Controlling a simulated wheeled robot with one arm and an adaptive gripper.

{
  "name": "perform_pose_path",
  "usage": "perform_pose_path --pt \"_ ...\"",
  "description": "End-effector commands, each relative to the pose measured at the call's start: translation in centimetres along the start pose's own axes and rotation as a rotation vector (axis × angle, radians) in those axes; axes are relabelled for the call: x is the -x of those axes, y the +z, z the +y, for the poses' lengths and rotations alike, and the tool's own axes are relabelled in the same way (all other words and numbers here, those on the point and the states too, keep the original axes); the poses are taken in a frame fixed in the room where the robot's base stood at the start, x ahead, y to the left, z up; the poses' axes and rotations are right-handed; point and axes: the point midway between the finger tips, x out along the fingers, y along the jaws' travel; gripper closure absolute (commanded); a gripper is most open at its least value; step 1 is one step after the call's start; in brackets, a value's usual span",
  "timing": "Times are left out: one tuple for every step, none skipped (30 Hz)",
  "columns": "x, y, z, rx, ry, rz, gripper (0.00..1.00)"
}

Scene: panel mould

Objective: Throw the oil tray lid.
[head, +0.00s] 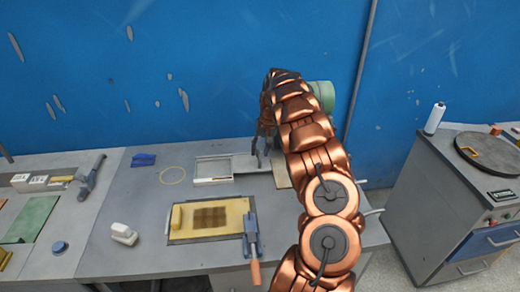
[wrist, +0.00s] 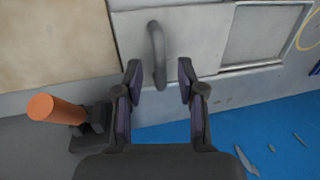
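The oil tray lid looks like a flat pale grey plate (head: 243,164) lying on the bench at the right of a shallow rectangular tray (head: 196,171). In the wrist view the lid (wrist: 190,35) has a grey curved handle (wrist: 156,45), and the tray (wrist: 232,45) is to its right. My gripper (head: 265,145) is over the lid, partly hidden by my arm. In the wrist view my gripper (wrist: 160,80) is open, with the handle showing between its fingers, nearer the left one. I cannot tell whether a finger touches it.
A yellow panel mould (head: 180,220), a clamp with an orange handle (head: 251,240), and a white bottle (head: 123,234) are nearer the front. A blue wall (head: 200,70) stands behind the bench. An orange cylinder (wrist: 55,108) on a dark base shows in the wrist view.

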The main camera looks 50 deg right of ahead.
Motion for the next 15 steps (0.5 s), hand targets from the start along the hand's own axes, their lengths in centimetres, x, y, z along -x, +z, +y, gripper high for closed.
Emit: perform_pose_path --pt "-0.27 0.06 0.02 -0.001 -0.001 -0.002 0.61" --pt "-0.45 0.07 0.02 -0.001 -0.001 -0.002 0.61" --pt "-0.64 0.07 0.0 -0.001 -0.001 -0.002 0.61" --pt "-0.75 0.07 0.0 -0.001 -0.001 -0.002 0.61" --pt "-0.85 0.08 -0.01 -0.001 -0.001 -0.002 0.61" --pt "-0.92 0.07 -0.02 -0.001 -0.001 -0.001 0.61" --pt "-0.96 0.07 -0.02 -0.001 -0.001 -0.001 0.61" --pt "-0.98 0.06 -0.02 0.0 -0.001 -0.001 0.61" --pt "-0.99 0.05 -0.02 0.0 -0.001 -0.001 0.61" --pt "-0.99 0.05 -0.02 0.0 -0.001 -0.001 0.61" --pt "-0.98 0.05 -0.02 0.0 -0.001 0.0 0.61" --pt "-0.97 0.04 -0.02 0.0 -0.001 0.0 0.61" --pt "-0.97 0.04 -0.02 0.0 -0.001 0.0 0.61" --pt "-0.96 0.03 -0.02 0.0 -0.001 0.0 0.63" --pt "-0.96 0.03 -0.02 0.0 -0.001 0.0 0.67"
